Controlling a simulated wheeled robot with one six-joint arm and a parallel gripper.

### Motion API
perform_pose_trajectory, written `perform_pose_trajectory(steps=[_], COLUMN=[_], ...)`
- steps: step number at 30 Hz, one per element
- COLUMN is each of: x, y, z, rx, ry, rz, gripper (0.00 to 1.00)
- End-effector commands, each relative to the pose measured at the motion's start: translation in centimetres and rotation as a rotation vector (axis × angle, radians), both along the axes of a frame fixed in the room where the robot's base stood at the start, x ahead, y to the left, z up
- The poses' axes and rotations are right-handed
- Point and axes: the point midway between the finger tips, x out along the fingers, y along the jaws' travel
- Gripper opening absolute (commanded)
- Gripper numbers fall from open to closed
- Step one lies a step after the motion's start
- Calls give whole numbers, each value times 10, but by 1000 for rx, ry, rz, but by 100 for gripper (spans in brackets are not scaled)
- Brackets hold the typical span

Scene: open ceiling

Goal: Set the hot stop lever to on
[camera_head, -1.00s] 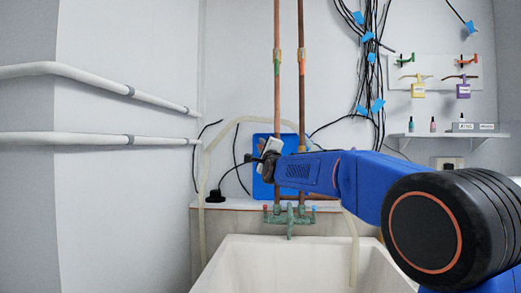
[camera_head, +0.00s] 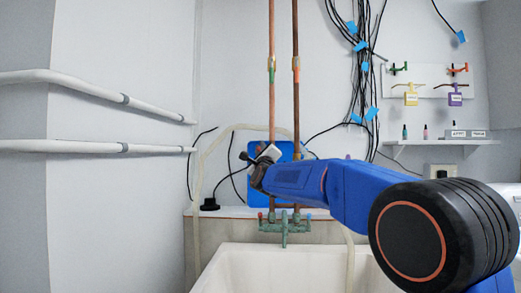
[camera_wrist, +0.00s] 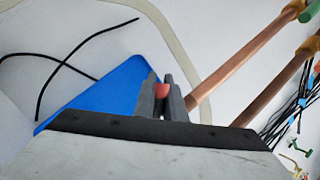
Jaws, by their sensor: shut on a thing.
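My gripper (camera_wrist: 163,88) is shut on a small red piece (camera_wrist: 162,91) in the wrist view. Only a little of that piece shows between the fingers, and I cannot tell its full shape or how it is set. In the head view my gripper (camera_head: 268,154) is in front of the blue panel (camera_head: 286,150), at the left copper pipe (camera_head: 271,105). My arm and gripper hide what is directly behind them. The right copper pipe (camera_head: 295,110) runs beside it. The blue panel also shows in the wrist view (camera_wrist: 105,92).
A green tap (camera_head: 284,226) with red and blue ends is above the white sink (camera_head: 265,260). Loose black cables (camera_head: 365,95) hang right of the pipes. A pegboard (camera_head: 430,80) with small levers and tags and a shelf (camera_head: 440,142) are at right. White pipes (camera_head: 90,87) run at left.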

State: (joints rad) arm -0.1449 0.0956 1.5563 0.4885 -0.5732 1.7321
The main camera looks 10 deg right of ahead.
Motion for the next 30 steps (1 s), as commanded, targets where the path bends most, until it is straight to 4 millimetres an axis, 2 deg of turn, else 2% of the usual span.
perform_pose_trajectory(steps=[4,5,6,7,20,30], x=[0,0,0,0,0,5], y=[0,0,0,0,1,15], z=[-2,-2,-2,-2,-2,-20], rx=[-1,-1,-1,-1,-36,-361], ry=[3,3,3,3,11,118], rz=[1,1,1,1,-1,-1], gripper=[0,15,25,29,29,29])
